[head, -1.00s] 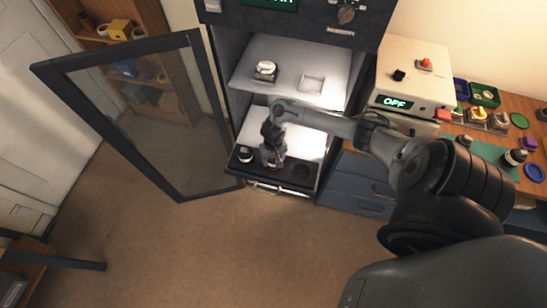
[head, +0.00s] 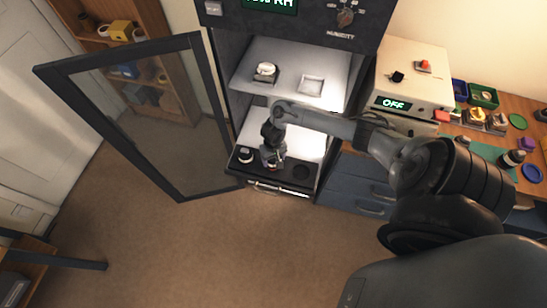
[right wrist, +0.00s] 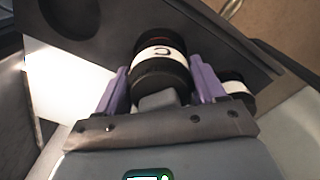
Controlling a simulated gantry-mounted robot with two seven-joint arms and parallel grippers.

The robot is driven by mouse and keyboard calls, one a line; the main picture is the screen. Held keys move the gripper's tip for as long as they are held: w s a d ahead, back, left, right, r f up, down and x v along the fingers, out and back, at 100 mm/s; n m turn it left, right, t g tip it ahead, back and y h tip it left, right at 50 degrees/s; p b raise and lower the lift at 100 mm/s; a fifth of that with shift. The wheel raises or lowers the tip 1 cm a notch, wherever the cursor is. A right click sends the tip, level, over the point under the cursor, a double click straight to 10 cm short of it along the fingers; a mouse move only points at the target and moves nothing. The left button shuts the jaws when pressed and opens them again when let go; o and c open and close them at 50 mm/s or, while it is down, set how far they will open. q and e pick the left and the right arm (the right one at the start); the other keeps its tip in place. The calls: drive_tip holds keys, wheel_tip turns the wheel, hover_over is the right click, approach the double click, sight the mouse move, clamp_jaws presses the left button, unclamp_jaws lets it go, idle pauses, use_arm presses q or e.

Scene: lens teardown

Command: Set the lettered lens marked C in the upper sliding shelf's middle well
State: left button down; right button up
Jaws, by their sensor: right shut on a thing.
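My right gripper (head: 271,162) points down over the middle of a dark pulled-out shelf (head: 303,185) in the open cabinet. In the right wrist view its purple fingers (right wrist: 158,70) are shut on a black lens with a white band marked C (right wrist: 160,50). The lens is at the middle well, which the lens and gripper hide; I cannot tell whether it is seated. Another black-and-white lens (head: 245,155) sits in the shelf's left well and also shows in the right wrist view (right wrist: 237,88). The right well (head: 301,172) looks empty. My left gripper is not in view.
The framed glass door (head: 140,120) stands open to the left. A lit shelf (head: 290,60) above holds a white-topped item (head: 265,72) and a square dish (head: 311,84). Blue drawers (head: 362,190) and a control box (head: 412,75) stand at right.

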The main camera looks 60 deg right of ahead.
idle(0.5)
drive_tip(key=shift+f, duration=0.7)
drive_tip(key=shift+f+b, duration=0.4)
drive_tip(key=shift+f, duration=0.15)
drive_tip(key=o, duration=1)
drive_tip(key=shift+o, duration=0.6)
drive_tip(key=shift+r, duration=0.1)
